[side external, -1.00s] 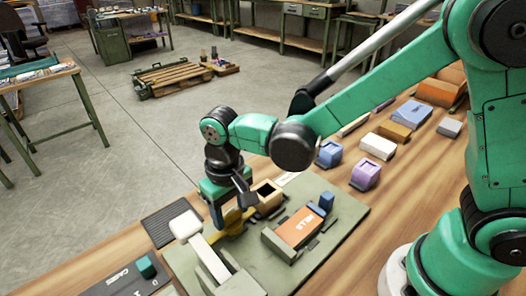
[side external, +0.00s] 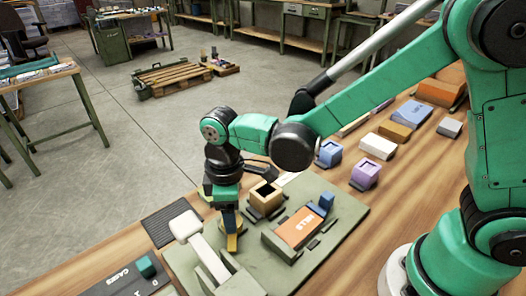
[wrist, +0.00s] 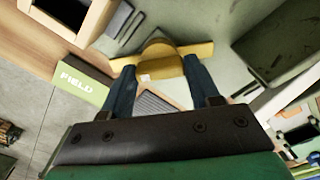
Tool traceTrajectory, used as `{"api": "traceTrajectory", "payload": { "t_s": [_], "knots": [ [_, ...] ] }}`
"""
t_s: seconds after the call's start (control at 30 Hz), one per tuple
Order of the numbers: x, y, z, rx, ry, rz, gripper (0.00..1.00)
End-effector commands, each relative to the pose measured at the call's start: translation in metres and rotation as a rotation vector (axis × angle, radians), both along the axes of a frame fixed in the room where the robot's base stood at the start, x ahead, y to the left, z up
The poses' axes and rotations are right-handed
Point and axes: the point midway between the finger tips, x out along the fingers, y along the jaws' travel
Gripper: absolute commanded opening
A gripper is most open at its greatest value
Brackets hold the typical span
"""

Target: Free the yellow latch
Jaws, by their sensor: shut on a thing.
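The yellow latch (side external: 232,243) sits on the pale green board (side external: 345,215), low under my gripper. In the wrist view the latch (wrist: 187,61) is a flat yellow bar with a raised rounded middle. My gripper (side external: 230,230) points down over it. In the wrist view the two dark blue fingers of my gripper (wrist: 160,78) stand on either side of the latch's raised middle, shut on it. The underside of the latch is hidden.
A pale-handled lever (side external: 186,224) stands close to the left of the latch. A tan open box (side external: 265,198), an orange block (side external: 298,229) and a blue block (side external: 326,201) are to its right. A dark ribbed mat (side external: 172,225) lies beyond the lever.

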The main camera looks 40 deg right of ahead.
Motion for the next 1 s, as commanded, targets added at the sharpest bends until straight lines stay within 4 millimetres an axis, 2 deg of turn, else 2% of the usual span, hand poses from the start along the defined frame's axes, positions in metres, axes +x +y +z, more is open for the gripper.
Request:
{"api": "traceTrajectory", "payload": {
  "t_s": [0.5,0.7,1.0],
  "knots": [
    [0.0001,0.0,-0.0003,0.0,-0.001,0.46,0.02],
    [0.0002,0.0001,-0.0003,0.0,-0.001,0.581,0.02],
    [0.0001,0.0002,-0.0004,0.0,-0.001,0.674,0.02]
  ]
}}
